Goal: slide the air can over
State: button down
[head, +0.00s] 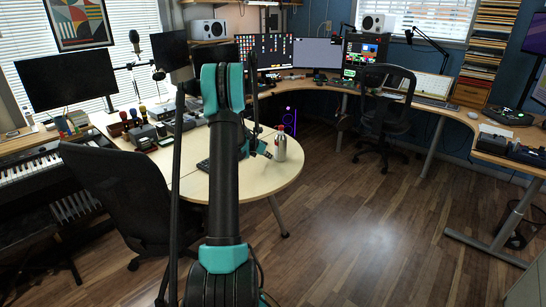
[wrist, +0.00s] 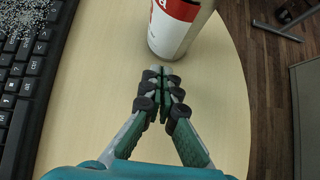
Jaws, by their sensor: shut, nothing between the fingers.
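In the head view the can (head: 280,146) shows to the right of my arm's end. My gripper (wrist: 162,72) is shut and empty, low over the table, with its fingertips pointing at the can's base. The tips are right by the can; I cannot tell whether they touch it. In the head view my gripper (head: 267,154) is small and lies just left of the can.
A black keyboard (wrist: 22,110) lies left of my gripper. The bare tabletop (wrist: 225,110) is clear to the right, up to its curved edge above the wood floor. Black office chairs (head: 118,195) and (head: 385,110) stand around the desks.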

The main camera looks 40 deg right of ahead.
jog(key=v, duration=1.1)
jog(key=shift+a+f, duration=0.3)
jog(key=shift+f, duration=0.05)
